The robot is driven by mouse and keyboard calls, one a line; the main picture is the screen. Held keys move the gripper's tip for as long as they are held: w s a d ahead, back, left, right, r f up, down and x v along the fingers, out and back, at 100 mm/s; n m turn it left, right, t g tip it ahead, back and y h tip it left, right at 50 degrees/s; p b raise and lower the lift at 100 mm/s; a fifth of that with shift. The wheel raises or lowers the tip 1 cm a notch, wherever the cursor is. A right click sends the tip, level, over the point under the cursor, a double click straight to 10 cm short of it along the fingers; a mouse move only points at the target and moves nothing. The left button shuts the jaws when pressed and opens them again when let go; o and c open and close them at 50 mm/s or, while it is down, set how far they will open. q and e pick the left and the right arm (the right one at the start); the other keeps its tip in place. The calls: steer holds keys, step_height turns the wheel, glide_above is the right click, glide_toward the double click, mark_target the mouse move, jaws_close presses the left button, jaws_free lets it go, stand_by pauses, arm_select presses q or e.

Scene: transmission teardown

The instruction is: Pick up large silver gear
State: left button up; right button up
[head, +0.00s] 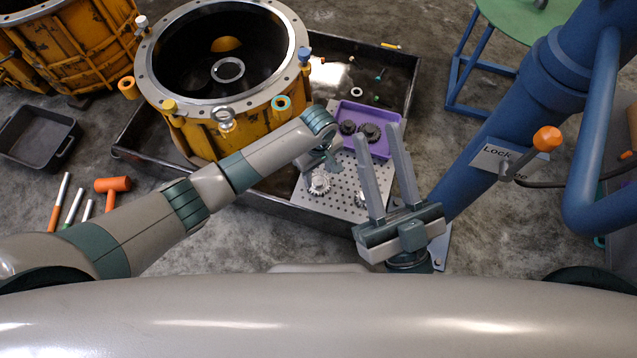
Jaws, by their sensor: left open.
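A silver gear (318,184) lies on the perforated grey plate (335,200) in the head view. A second silver gear (361,199) lies to its right, partly covered by a finger of my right gripper; I cannot tell which gear is larger. My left gripper (331,164) is over the plate, just above and right of the first gear in the picture, apart from it and holding nothing visible. Its fingers are small and partly hidden by the wrist. My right gripper (386,146) is wide open and empty, its fingers pointing up the picture.
A purple tray (382,150) with dark gears stands behind the plate. A large yellow housing (205,135) stands left in a black drip tray (405,75). A blue stand (500,120) with an orange-knobbed lever rises at right. An orange mallet (113,185) lies on the floor.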

mark_target(319, 180)
arm_select(q)
steer(key=f+b, duration=0.1)
steer(key=f, duration=0.2)
steer(key=shift+w+f, duration=0.15)
steer(key=shift+w, duration=0.05)
steer(key=shift+f+b, duration=0.35)
steer(key=shift+f, duration=0.05)
arm_select(e)
steer(key=r+t, duration=0.1)
steer(key=d+r+t, duration=0.2)
steer(key=r, duration=0.1)
steer(key=shift+w+d+y, duration=0.1)
steer(key=shift+d+y, duration=0.15)
steer(key=shift+y, duration=0.05)
arm_select(q)
steer(key=shift+c, duration=0.6)
steer(key=shift+r, duration=0.1)
jaws_close()
